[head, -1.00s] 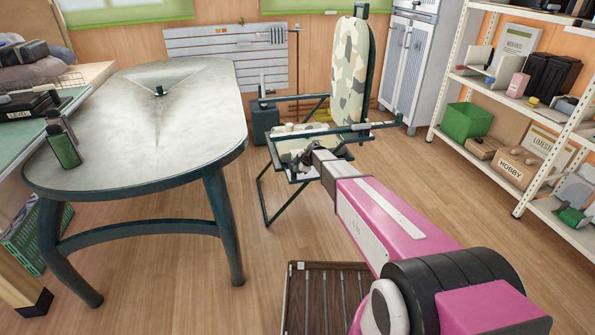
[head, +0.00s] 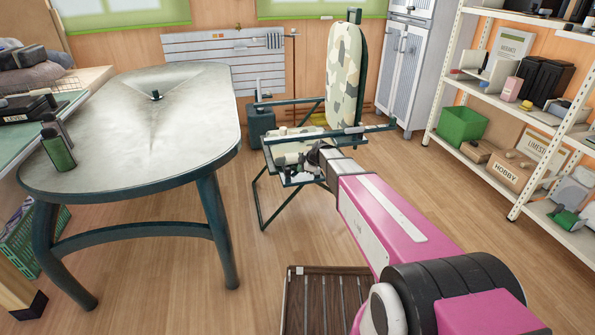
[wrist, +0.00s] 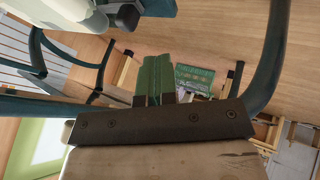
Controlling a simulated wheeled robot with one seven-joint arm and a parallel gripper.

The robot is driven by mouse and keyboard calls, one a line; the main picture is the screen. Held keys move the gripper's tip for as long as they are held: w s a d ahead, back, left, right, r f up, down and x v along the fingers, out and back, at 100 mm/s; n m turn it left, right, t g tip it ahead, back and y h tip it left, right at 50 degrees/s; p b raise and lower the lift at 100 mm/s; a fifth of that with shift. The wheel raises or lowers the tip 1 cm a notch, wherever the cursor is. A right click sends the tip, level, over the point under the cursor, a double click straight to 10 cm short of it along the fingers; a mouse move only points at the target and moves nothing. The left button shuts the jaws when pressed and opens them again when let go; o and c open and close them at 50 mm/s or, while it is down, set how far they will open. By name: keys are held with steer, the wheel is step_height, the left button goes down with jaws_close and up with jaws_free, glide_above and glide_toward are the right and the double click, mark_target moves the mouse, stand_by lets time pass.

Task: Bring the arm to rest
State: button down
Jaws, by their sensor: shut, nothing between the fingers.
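My pink arm (head: 385,220) reaches forward from the lower right in the head view. My gripper (head: 313,156) is at its far end, in front of the camouflage-patterned folding chair (head: 345,75) and overlapping its seat in the picture. I cannot tell from this view whether it touches the chair. In the wrist view my gripper (wrist: 155,78) shows two green fingers closed together beyond a dark palm plate, with nothing held.
A grey oval table (head: 140,125) stands left, bearing a green bottle (head: 58,153). White shelves (head: 470,160) with a green box (head: 462,125) and a HOBBY box (head: 508,170) stand right. Wooden floor (head: 400,160) is open between chair and shelves.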

steer(key=s+d+r+m+g+h, duration=0.1)
steer(key=s+d+m+h, duration=0.1)
steer(key=s+d+m, duration=0.4)
steer(key=s+d+r+m+g+h, duration=0.1)
steer(key=s+d+m, duration=0.6)
steer(key=s, duration=0.8)
steer(key=s+d+r+m+g+h, duration=0.1)
steer(key=s+d+m+g+h, duration=0.1)
steer(key=s+d+m, duration=0.4)
steer(key=s+d+h, duration=0.1)
steer(key=s, duration=0.3)
steer(key=shift+s+d+r+m, duration=0.35)
steer(key=shift+r+m, duration=0.05)
